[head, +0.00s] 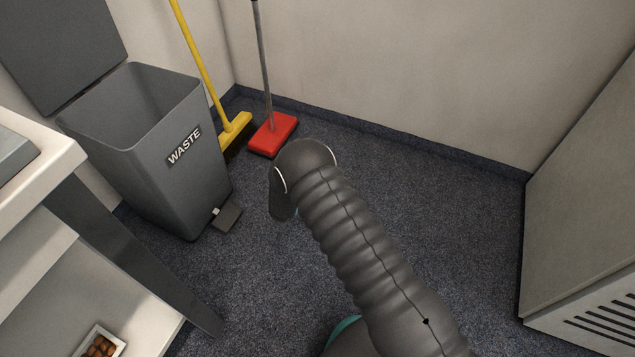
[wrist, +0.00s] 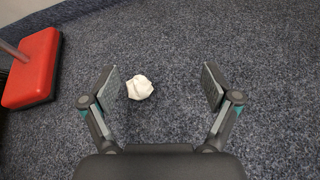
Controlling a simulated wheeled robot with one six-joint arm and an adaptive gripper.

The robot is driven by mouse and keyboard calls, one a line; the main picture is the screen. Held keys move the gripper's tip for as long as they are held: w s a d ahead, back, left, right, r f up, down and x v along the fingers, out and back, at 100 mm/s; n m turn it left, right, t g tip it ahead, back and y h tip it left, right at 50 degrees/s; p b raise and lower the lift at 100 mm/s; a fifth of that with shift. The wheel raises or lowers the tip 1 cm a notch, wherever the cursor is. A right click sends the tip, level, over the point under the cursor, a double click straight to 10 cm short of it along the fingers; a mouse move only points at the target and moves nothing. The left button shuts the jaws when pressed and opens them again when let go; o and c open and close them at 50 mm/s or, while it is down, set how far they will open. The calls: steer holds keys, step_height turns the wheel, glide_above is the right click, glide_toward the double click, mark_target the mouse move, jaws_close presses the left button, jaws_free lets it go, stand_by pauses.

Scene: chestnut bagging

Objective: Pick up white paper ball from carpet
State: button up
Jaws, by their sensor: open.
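The white paper ball (wrist: 139,87) is crumpled and lies on the dark blue-grey carpet (wrist: 180,40). In the wrist view it appears between the two open fingers of my gripper (wrist: 159,87), much closer to the left finger. I cannot tell whether the fingers are level with the ball or above it. My gripper is open and empty. In the head view my arm hides both the gripper and the ball, and the carpet (head: 260,280) shows around it.
A grey waste bin (head: 150,150) with a raised lid stands at left. A red-headed brush (head: 272,134) and a yellow broom (head: 237,128) lean by the back wall. A white shelf unit (head: 60,170) is at front left, a vented cabinet (head: 585,200) at right. Carpet between is clear.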

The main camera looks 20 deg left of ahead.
steer(key=s+a+f+n, duration=0.1)
steer(key=f, duration=0.1)
steer(key=s+a+f+n+y, duration=0.1)
steer(key=s+f, duration=0.1)
steer(key=f, duration=0.1)
steer(key=s+a+f+n+y, duration=0.1)
steer(key=a+f, duration=0.1)
steer(key=f, duration=0.1)
steer(key=shift+s+n, duration=0.2)
steer(key=shift+n, duration=0.1)
steer(key=shift+w+f, duration=0.15)
steer(key=shift+f, duration=0.15)
steer(key=x, duration=0.8)
steer(key=shift+a+r, duration=0.15)
steer(key=shift+a, duration=0.05)
steer(key=shift+a+r+b+x, duration=0.15)
steer(key=shift+b+x, duration=0.1)
steer(key=shift+x, duration=0.65)
steer(key=shift+a+b+x, duration=0.15)
steer(key=shift+b+x, duration=0.1)
steer(key=shift+x, duration=0.6)
steer(key=shift+a+r+b+x, duration=0.15)
steer(key=shift+b+x, duration=0.1)
steer(key=shift+x, duration=0.65)
steer(key=shift+w, duration=0.15)
steer(key=c, duration=0.9)
